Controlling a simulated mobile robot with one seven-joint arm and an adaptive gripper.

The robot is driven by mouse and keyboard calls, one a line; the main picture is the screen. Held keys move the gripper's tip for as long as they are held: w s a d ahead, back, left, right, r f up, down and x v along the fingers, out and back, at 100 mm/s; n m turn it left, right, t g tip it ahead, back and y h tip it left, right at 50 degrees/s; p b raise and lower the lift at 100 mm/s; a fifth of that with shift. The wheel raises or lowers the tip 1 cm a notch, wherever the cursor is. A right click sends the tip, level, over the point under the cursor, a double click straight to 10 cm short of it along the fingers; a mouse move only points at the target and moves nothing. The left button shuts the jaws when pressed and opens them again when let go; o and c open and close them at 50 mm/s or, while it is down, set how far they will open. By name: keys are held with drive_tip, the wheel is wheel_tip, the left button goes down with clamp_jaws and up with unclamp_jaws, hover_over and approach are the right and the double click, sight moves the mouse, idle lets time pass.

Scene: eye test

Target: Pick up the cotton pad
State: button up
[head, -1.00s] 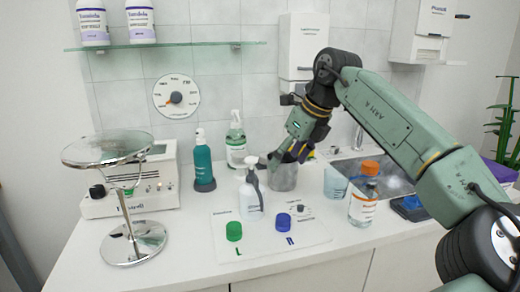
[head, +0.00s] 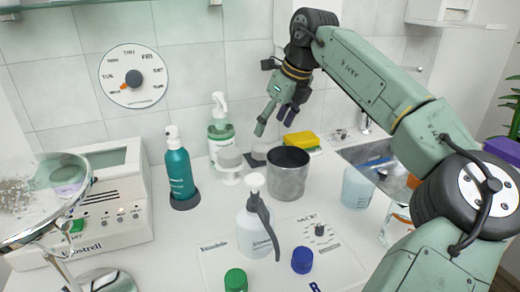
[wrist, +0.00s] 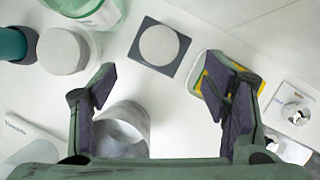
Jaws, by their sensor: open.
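A white round disc, which looks like the cotton pad (wrist: 159,45), lies on a dark square plate (wrist: 184,56) in the wrist view. In the head view the plate (head: 256,160) shows only partly, behind the grey metal cup (head: 289,178); I cannot make out the pad clearly there. My gripper (head: 275,118) is open and empty above the counter, behind and above the cup. In the wrist view its fingers (wrist: 160,88) are spread wide, with the pad beyond them, between the two in width. Nothing touches the pad.
A white-topped jar (wrist: 63,50) and a green-labelled bottle (head: 219,133) stand left of the plate. A yellow sponge (head: 302,142) lies to its right. The cup also shows below the left finger (wrist: 126,118). The sink (head: 375,152) is at right.

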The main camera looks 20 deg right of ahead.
sight(262, 148)
drive_tip(key=p+x, duration=0.1)
drive_tip(key=x, duration=0.7)
drive_tip(key=shift+w+a+f, duration=0.1)
drive_tip(key=shift+f, duration=0.2)
drive_tip(key=shift+c, duration=0.3)
drive_tip(key=c, duration=0.7)
